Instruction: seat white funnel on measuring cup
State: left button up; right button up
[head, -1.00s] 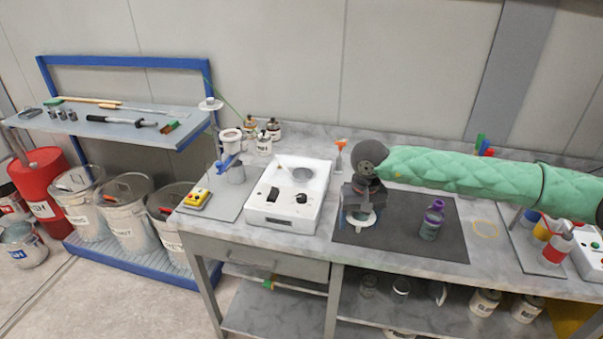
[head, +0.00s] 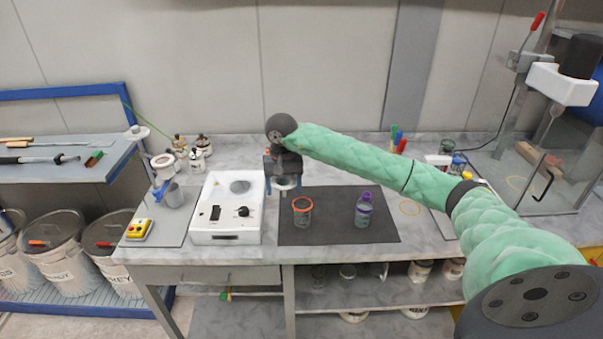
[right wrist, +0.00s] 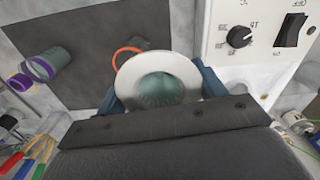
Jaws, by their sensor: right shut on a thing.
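My right gripper (head: 285,184) is shut on the white funnel (head: 287,181) and holds it above the bench, by the back left corner of the dark mat. In the right wrist view the funnel (right wrist: 158,80) shows its wide round mouth between the blue fingers. The measuring cup (head: 302,212), clear with an orange rim, stands upright on the mat, in front of and a little right of the gripper in the head view. In the right wrist view its orange rim (right wrist: 118,55) is partly hidden behind the funnel. The funnel and cup look apart. My left gripper is not in view.
A white device with knobs (head: 226,222) is close on the left.

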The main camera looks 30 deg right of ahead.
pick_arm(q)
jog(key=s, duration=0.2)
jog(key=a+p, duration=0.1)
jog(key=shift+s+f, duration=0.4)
pick_arm(e)
jog(key=d+m, duration=0.1)
jog(key=d, duration=0.5)
jog(key=shift+s+r, duration=0.35)
jog(key=shift+s, duration=0.1)
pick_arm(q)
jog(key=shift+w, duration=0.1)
pick_arm(e)
jog(key=shift+d, duration=0.1)
pick_arm(q)
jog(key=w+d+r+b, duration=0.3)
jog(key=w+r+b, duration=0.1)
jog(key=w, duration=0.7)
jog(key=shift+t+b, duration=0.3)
jog(key=shift+b, duration=0.55)
pick_arm(e)
jog(key=shift+f, duration=2.4)
pick_arm(q)
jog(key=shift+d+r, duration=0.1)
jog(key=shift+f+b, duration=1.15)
jog(key=shift+b, duration=0.05)
pick_arm(e)
jog(key=shift+f, duration=0.4)
